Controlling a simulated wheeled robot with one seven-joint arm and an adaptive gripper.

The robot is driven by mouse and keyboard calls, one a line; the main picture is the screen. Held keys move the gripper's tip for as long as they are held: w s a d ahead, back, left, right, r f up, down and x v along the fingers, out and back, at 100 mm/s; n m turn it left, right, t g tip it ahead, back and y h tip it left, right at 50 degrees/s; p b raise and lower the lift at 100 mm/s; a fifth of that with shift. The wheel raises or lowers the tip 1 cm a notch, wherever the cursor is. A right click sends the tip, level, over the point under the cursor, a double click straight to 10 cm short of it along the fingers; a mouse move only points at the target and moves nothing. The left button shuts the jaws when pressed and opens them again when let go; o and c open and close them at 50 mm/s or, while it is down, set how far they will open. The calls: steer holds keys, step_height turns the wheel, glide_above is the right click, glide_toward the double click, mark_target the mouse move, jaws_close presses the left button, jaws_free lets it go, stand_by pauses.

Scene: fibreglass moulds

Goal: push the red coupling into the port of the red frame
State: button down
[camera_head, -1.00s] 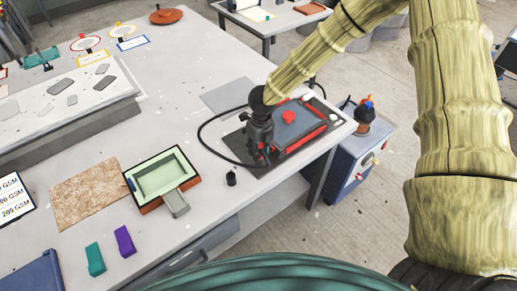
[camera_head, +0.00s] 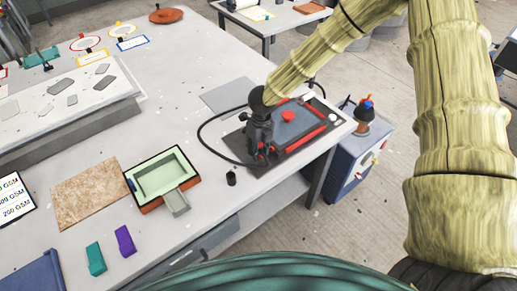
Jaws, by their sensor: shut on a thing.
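The red frame (camera_head: 306,138) lies on a dark mat near the right edge of the big table, around a grey-blue panel with a red disc (camera_head: 288,116) on it. My gripper (camera_head: 263,156) points down at the frame's near left corner. It is shut on a small red piece, seemingly the red coupling (camera_head: 268,149), mostly hidden by the fingers. The port is hidden or too small to make out. I cannot tell whether the coupling touches the frame.
A black hose (camera_head: 199,135) loops on the table left of my gripper. A small black pot (camera_head: 231,179) and a green mould tray (camera_head: 160,172) stand nearby. A blue cabinet (camera_head: 346,170) stands beside the table's right end.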

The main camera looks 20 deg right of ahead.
mark_target(260, 144)
steer(key=shift+f, duration=0.55)
stand_by(0.4)
steer(key=c, duration=1)
jaws_free()
steer(key=r, duration=1.2)
steer(key=shift+d, duration=0.3)
